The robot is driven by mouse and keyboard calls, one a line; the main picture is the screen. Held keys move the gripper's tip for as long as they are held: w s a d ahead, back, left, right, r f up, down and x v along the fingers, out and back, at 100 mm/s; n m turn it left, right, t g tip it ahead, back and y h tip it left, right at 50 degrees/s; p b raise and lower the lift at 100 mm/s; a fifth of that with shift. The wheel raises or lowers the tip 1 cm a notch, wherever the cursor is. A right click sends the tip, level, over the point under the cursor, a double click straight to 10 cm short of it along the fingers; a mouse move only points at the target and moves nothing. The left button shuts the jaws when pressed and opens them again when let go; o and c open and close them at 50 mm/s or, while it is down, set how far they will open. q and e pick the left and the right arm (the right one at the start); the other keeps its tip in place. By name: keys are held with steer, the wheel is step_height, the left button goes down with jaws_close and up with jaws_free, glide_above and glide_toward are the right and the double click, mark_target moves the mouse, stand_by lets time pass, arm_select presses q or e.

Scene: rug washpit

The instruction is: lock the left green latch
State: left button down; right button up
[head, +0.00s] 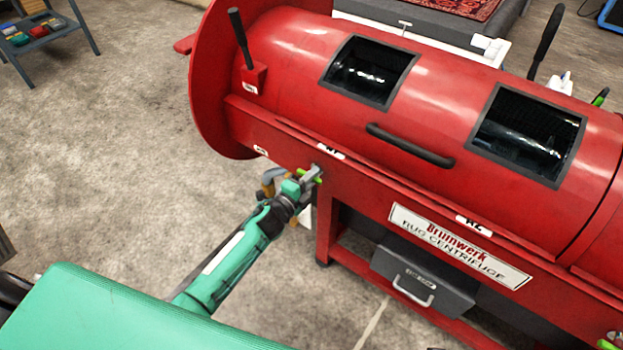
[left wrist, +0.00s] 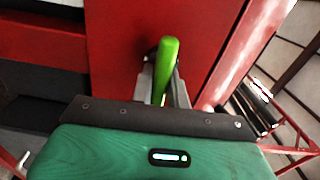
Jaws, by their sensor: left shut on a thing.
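The left green latch (left wrist: 166,70) stands in the left wrist view as a green handle between the fingers of my left gripper (left wrist: 163,88), against the red machine body. In the head view my left gripper (head: 311,176) is at the lower left front of the red centrifuge (head: 300,70), and a bit of the green latch (head: 318,180) shows at its tips. The gripper is shut on the latch; its fingers hide part of it. Another green latch (head: 606,344) shows at the bottom right. My right gripper is not in view.
The centrifuge lid has two dark windows, a black bar handle (head: 410,146) and a black lever (head: 240,38) at the left. A grey drawer (head: 422,277) hangs below. Open concrete floor (head: 110,150) lies to the left, with a small cart (head: 40,35) at the upper left.

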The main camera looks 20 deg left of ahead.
arm_select(q)
steer(key=shift+f+m, duration=0.1)
steer(key=shift+m, duration=0.2)
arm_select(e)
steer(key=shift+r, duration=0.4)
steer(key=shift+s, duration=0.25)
arm_select(q)
steer(key=c, duration=1.4)
jaws_free()
steer(key=shift+o, duration=0.2)
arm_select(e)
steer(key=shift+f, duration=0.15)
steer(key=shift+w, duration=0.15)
